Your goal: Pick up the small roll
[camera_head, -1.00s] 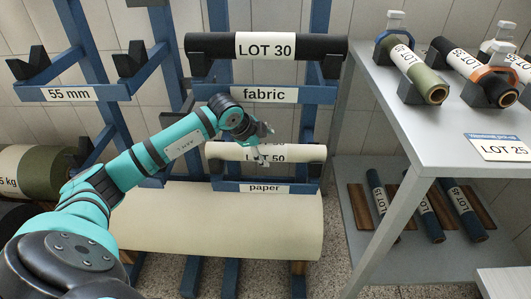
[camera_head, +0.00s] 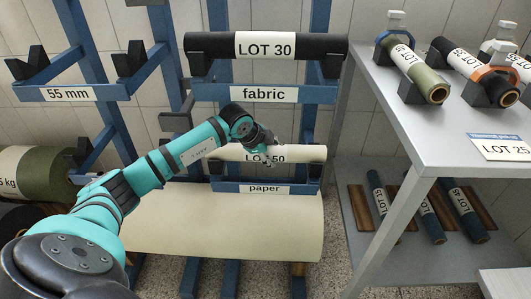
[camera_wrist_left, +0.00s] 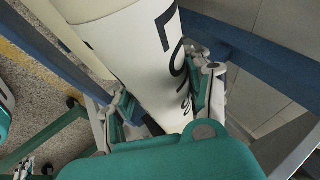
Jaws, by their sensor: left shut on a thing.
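The small roll (camera_head: 305,153) is cream with a white LOT 50 label. It lies level in the rack just above the paper sign (camera_head: 265,189). My left gripper (camera_head: 267,160) is at the middle of the roll and hides part of its label. In the left wrist view the roll (camera_wrist_left: 125,40) runs between the two fingers of the gripper (camera_wrist_left: 160,106), one on each side, and it is shut on the roll at the label.
A black LOT 30 roll (camera_head: 210,44) lies above, over the fabric sign (camera_head: 264,94). A large cream roll (camera_head: 220,222) lies below. A grey shelf (camera_head: 440,140) with several small rolls stands at the right. A green roll (camera_head: 38,170) is at the left.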

